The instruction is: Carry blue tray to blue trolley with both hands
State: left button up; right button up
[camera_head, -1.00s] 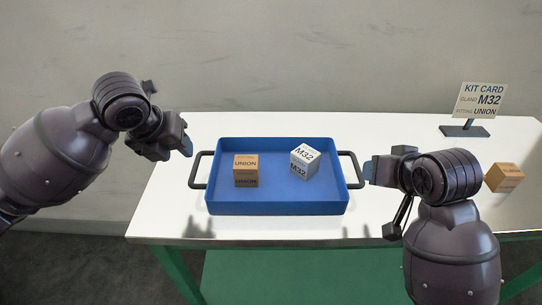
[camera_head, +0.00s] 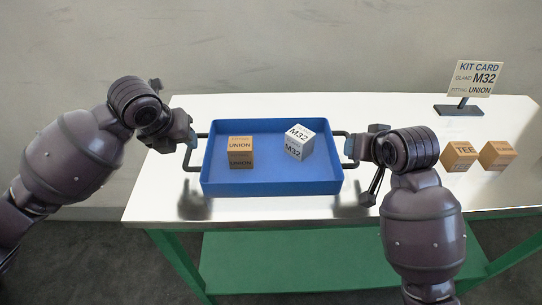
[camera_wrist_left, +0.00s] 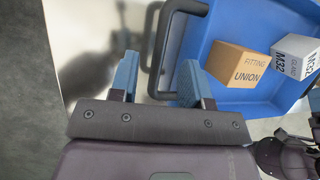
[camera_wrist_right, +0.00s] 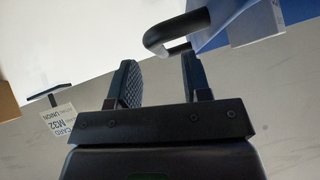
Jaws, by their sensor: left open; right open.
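The blue tray (camera_head: 270,185) sits on the white table with a dark handle on each short side. It holds a brown UNION box (camera_head: 241,150) and a white M32 box (camera_head: 300,142). My left gripper (camera_head: 190,140) is at the left handle (camera_head: 186,158); in the left wrist view its open fingers (camera_wrist_left: 157,80) stand either side of the handle bar (camera_wrist_left: 160,55), not closed on it. My right gripper (camera_head: 350,148) is at the right handle; in the right wrist view its open fingers (camera_wrist_right: 160,82) lie just below the handle's curved end (camera_wrist_right: 165,38). No blue trolley shows.
A kit card (camera_head: 474,80) on a dark stand is at the table's back right. Two brown boxes, one marked TEE (camera_head: 458,157) and another (camera_head: 497,155), stand right of my right arm. The white table top (camera_head: 270,106) behind the tray is clear.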

pick_arm(q)
jog(key=shift+x, duration=2.3)
pick_arm(e)
jog(key=shift+x, duration=2.3)
pick_arm(q)
grip_shut()
pick_arm(e)
grip_shut()
